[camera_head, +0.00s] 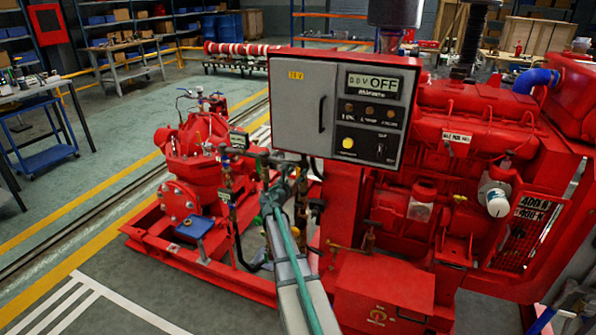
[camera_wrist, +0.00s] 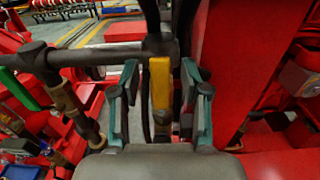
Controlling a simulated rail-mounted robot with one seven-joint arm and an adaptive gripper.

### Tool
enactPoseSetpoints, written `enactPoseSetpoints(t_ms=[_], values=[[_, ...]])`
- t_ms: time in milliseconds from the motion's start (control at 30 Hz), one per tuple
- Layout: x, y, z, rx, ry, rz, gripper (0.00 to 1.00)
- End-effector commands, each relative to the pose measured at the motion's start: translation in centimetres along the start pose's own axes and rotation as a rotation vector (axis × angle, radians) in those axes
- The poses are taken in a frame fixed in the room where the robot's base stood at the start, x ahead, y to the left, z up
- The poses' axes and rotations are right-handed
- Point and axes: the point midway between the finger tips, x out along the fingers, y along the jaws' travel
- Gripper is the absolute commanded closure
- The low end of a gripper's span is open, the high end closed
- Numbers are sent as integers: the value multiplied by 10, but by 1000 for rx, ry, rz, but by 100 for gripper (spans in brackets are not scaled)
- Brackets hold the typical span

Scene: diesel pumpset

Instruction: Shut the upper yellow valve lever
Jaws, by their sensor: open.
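The upper yellow valve lever (camera_wrist: 160,84) stands upright in the wrist view, just below a dark horizontal pipe (camera_wrist: 100,57). My gripper (camera_wrist: 161,90) is open, with one teal-grey finger on each side of the lever. Small gaps show between the lever and both fingers. In the head view my gripper (camera_head: 275,188) is at the pipework left of the control panel. The yellow lever cannot be made out there, behind or beside my gripper.
The grey control panel (camera_head: 345,105) reading OFF is just right of my gripper, with the red engine (camera_head: 470,150) beyond. A red pump (camera_head: 198,155) stands to the left. In the wrist view, a green part (camera_wrist: 22,90) is at left and a red panel (camera_wrist: 235,75) at right.

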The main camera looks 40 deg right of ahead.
Motion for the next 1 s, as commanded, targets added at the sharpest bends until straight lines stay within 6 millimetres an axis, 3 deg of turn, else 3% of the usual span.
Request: enactPoseSetpoints(t_ms=[167, 467, 567, 767, 1000], values=[[14, 0, 0, 0, 0, -1, 54], [16, 0, 0, 1, 0, -1, 54], [16, 0, 0, 1, 0, -1, 66], [16, 0, 0, 1, 0, -1, 99], [16, 0, 0, 0, 0, -1, 100]])
